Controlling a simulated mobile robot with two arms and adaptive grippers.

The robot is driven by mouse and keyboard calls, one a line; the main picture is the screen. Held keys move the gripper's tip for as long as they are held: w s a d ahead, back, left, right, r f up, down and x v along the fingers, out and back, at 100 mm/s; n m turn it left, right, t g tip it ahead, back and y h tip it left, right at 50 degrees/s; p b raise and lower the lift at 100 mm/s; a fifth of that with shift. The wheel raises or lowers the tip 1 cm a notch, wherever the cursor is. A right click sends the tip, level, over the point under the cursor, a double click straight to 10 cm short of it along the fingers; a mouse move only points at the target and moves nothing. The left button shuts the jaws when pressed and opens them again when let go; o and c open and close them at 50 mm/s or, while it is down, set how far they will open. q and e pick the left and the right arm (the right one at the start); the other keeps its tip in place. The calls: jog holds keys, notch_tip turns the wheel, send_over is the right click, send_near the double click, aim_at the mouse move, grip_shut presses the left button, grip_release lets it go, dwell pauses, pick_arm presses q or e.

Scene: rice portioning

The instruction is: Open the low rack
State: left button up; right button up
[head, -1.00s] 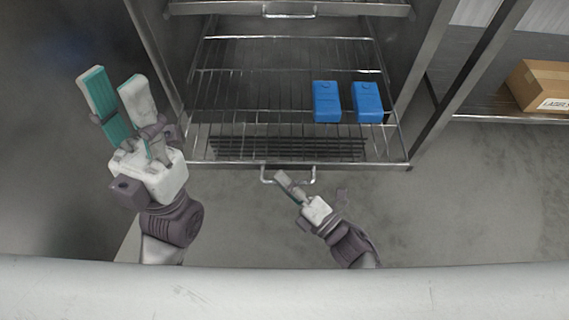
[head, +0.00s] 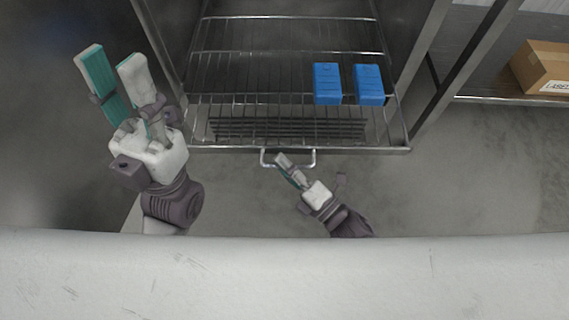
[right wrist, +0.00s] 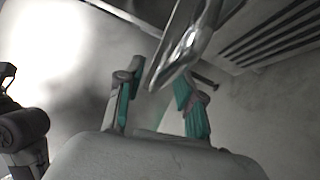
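The low rack (head: 230,99) is a wire shelf in a steel cabinet, its front edge about level with the cabinet's front posts. Its metal handle (head: 264,161) sticks out at the front; a shiny bar, apparently this handle, also shows in the right wrist view (right wrist: 184,50). My right gripper (head: 284,166) is at the handle, its fingers apart. In the right wrist view the bar shows between and above the fingertips (right wrist: 158,82); whether they touch it I cannot tell. My left gripper (head: 111,62) is open and empty, left of the cabinet.
Two blue containers (head: 327,84) (head: 369,85) stand on the right half of the rack. A dark slatted grille (head: 285,129) shows beneath its front. A cardboard box (head: 545,67) sits on a shelf at the right. The grey floor (head: 450,190) before the cabinet is clear.

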jog(key=v, duration=1.2)
